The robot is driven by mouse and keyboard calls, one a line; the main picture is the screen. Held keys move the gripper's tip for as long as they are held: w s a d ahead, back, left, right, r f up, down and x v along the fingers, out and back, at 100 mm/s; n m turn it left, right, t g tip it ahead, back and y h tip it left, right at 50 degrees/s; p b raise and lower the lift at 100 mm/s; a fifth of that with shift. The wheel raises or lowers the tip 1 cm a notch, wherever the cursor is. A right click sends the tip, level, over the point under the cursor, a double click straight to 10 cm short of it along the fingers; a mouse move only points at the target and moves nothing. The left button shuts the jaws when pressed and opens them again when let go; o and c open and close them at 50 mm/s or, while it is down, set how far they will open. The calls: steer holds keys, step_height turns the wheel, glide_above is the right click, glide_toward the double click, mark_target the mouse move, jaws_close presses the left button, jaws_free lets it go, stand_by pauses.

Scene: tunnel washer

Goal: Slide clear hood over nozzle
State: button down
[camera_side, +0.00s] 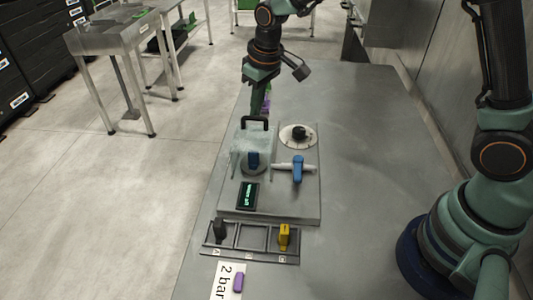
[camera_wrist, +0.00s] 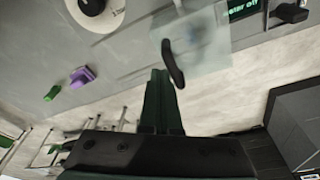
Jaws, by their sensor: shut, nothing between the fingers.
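The clear hood (camera_side: 238,146) is a see-through box with a black handle (camera_side: 254,119) on top. It stands at the left of the grey panel. A blue nozzle (camera_side: 253,160) on a round grey base shows at the hood's lower part; the hood seems to be around it, but its front edge is hard to make out. The wrist view shows the hood (camera_wrist: 208,48) and its handle (camera_wrist: 173,64) just beyond my fingertips. My gripper (camera_side: 262,108) is shut and empty, behind the handle; whether it touches the handle I cannot tell. Its dark green fingers also show in the wrist view (camera_wrist: 159,78).
The panel also carries a dial (camera_side: 298,135), a blue-handled valve (camera_side: 298,170) and a display (camera_side: 247,196). In front is a rack (camera_side: 250,250) with black (camera_side: 220,230) and yellow (camera_side: 284,235) pieces. Purple (camera_wrist: 82,77) and green (camera_wrist: 52,93) blocks lie behind. The table's right is clear.

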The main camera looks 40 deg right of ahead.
step_height(320, 180, up, 6)
steer(key=shift+w+d, duration=0.35)
stand_by(0.4)
steer(key=s+d+r+m+t, duration=0.1)
steer(key=s+d+r, duration=0.1)
steer(key=s+d, duration=0.3)
steer(key=s+d+r+m+t, duration=0.2)
steer(key=s+d, duration=0.3)
steer(key=s, duration=0.8)
steer(key=shift+r, duration=0.65)
